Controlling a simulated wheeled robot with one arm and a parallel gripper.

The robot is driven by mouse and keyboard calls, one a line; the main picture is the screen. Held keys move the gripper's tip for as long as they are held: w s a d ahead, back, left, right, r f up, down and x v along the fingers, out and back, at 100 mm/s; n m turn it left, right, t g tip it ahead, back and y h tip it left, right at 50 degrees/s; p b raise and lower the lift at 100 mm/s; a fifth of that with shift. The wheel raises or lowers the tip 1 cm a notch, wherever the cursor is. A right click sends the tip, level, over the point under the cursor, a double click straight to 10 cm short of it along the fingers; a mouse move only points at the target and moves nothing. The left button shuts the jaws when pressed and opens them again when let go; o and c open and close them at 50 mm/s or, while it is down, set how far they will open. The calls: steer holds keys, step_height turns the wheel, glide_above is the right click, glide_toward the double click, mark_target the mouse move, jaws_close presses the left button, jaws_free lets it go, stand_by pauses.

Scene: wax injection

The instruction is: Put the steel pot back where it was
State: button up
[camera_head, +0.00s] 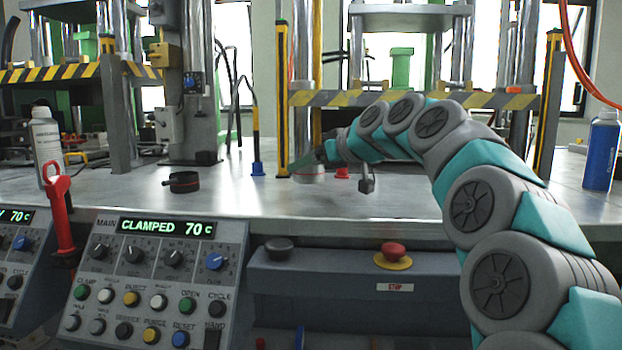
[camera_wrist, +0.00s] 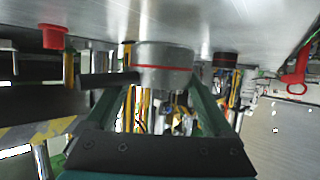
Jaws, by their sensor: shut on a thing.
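The steel pot (camera_head: 308,174) is a small grey cup with a red band, over the steel bench top in the head view. In the wrist view, which shows the scene upside down, the pot (camera_wrist: 164,60) sits between my fingers with its dark handle (camera_wrist: 108,80) pointing left. My gripper (camera_head: 322,155) is shut on the pot; its green fingers (camera_wrist: 163,82) press on both sides. The pot looks upright and close to the bench, but I cannot tell whether it touches it.
A black pot (camera_head: 182,182) stands left on the bench (camera_head: 235,198). A blue cone (camera_head: 257,170) and red cap (camera_head: 342,173) flank my gripper. A yellow-striped press frame (camera_head: 283,100) rises behind. A control panel (camera_head: 150,285) reads CLAMPED 70 c. A blue bottle (camera_head: 601,150) stands right.

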mark_target(319, 176)
steer(key=shift+w+f, duration=0.15)
steer(key=shift+w, duration=0.1)
steer(key=shift+f, duration=1.6)
steer(key=shift+f+b, duration=0.25)
steer(key=shift+b, duration=0.1)
steer(key=o, duration=1.4)
steer(key=shift+r, duration=0.1)
steer(key=shift+o, duration=0.2)
